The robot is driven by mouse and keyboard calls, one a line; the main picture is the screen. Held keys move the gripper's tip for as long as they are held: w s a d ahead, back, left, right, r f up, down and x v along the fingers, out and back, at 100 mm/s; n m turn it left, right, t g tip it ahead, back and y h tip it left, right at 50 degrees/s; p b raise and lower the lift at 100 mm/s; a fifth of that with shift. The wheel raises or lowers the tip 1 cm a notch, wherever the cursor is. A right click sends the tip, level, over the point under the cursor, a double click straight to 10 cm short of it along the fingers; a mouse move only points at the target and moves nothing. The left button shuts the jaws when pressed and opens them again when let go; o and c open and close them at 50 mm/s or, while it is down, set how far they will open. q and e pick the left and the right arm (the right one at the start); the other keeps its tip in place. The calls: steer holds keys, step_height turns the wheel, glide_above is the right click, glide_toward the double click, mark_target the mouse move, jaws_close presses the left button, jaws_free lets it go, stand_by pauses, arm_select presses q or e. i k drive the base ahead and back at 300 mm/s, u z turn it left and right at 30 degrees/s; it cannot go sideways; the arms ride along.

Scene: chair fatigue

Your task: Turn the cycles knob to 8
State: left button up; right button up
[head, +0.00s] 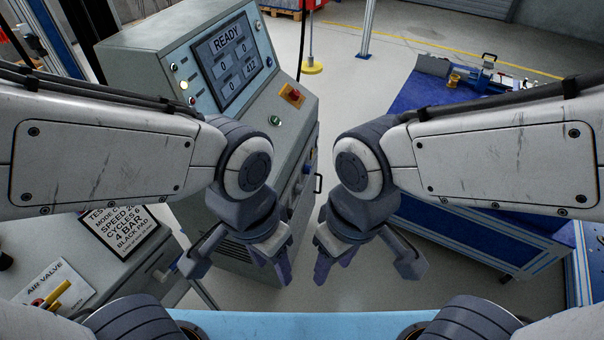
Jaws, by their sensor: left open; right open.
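The grey control cabinet (290,120) stands at centre left. Its screen (227,62) reads READY above several number fields. Small round controls sit left of the screen, one of them lit (184,85). My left gripper (236,266) is open and empty in front of the cabinet's lower part. My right gripper (367,268) is open and empty over the floor, right of the cabinet. Neither touches a control.
A red stop button (295,94) and a green button (275,120) are on the cabinet. A placard (120,230) lists speed, cycles and 4 BAR; its cycles digit is hard to read. An air valve label (55,286) lies lower left. A blue workbench (400,100) stands right.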

mark_target(307, 169)
steer(key=z, duration=0.05)
steer(key=k, duration=0.65)
steer(key=z, duration=0.6)
steer(key=i, duration=1.35)
steer(key=u, duration=0.85)
